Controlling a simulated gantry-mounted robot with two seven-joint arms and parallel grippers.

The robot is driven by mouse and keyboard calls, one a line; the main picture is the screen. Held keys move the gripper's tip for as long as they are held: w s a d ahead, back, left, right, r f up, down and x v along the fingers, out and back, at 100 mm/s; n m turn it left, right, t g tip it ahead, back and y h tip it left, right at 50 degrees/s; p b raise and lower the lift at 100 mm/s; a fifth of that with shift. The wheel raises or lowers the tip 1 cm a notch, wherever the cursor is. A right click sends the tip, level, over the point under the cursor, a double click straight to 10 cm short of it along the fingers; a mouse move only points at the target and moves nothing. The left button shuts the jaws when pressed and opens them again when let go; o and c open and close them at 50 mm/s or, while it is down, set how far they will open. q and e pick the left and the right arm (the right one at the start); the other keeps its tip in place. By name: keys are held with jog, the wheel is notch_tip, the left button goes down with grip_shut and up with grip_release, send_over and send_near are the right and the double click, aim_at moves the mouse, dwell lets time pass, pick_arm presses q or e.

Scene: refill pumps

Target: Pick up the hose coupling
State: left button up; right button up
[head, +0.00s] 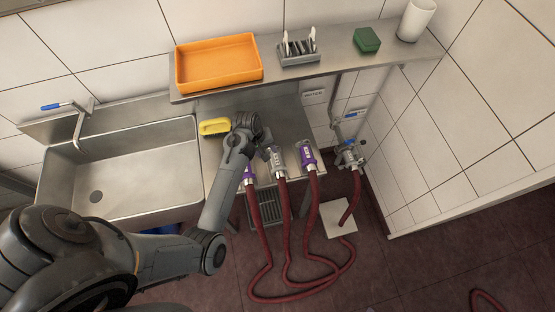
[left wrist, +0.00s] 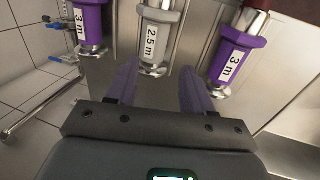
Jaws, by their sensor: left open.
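Three hose couplings with red hoses lie side by side on the steel counter in the head view: a purple one at left (head: 249,172), a grey one in the middle (head: 278,161) and a purple one at right (head: 307,157). In the left wrist view the grey coupling (left wrist: 155,38) is labelled 2.5 m, between two purple couplings (left wrist: 91,24) (left wrist: 236,58) labelled 3 m. My left gripper (left wrist: 158,75) is open and empty. Its fingertips point at the end of the grey coupling, one towards each side; contact cannot be told. My right gripper is not in view.
A sink (head: 120,165) is at left, and a yellow brush (head: 214,126) lies beside it. A shelf above holds an orange tray (head: 218,62), a small rack (head: 299,50), a green block (head: 367,39) and a white roll (head: 415,20). A valve fitting (head: 349,154) is on the right.

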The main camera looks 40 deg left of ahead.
aim_at(275, 159)
pick_arm(q)
jog(key=x, duration=0.3)
jog(key=shift+w+d+f, duration=0.1)
jog(key=shift+w+d, duration=0.05)
jog(key=shift+w, duration=0.25)
jog(key=shift+d+x, duration=0.1)
jog(key=shift+x, duration=1.55)
jog(key=shift+d+x, duration=0.15)
jog(key=shift+x, duration=1.55)
jog(key=c, duration=0.8)
grip_shut()
notch_tip(275, 159, up, 10)
jog(key=shift+r, duration=0.1)
